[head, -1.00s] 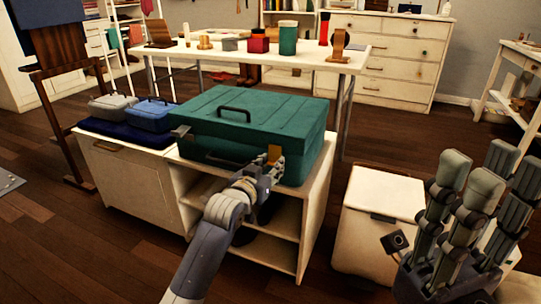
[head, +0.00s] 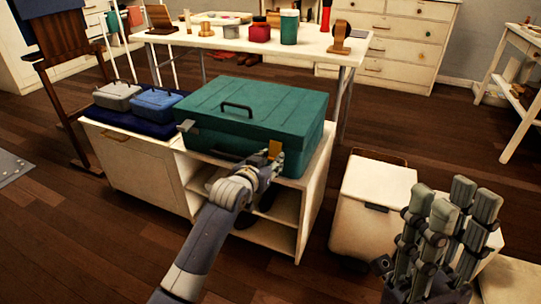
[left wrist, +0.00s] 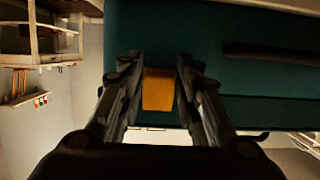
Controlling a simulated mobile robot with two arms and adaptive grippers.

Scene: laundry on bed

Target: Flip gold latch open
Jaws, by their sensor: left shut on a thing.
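The teal case (head: 255,110) lies closed, with a dark handle on its lid, on top of a white shelf unit. A gold latch (head: 275,148) is on its front near the right corner. My left gripper (head: 277,161) is at the latch and shut on it. In the left wrist view the gold latch (left wrist: 158,92) sits between the two fingers of my left gripper (left wrist: 160,62). Part of the latch is hidden by the fingers in the head view. My right gripper (head: 458,205) is raised at the lower right, empty, with its fingers spread apart.
A second latch (head: 187,126) sticks out at the case's left front. Two small cases, grey (head: 118,95) and blue (head: 156,103), lie on a navy cloth to the left. A white bin (head: 368,205) stands right of the shelf unit (head: 306,215). A white table (head: 240,45) is behind.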

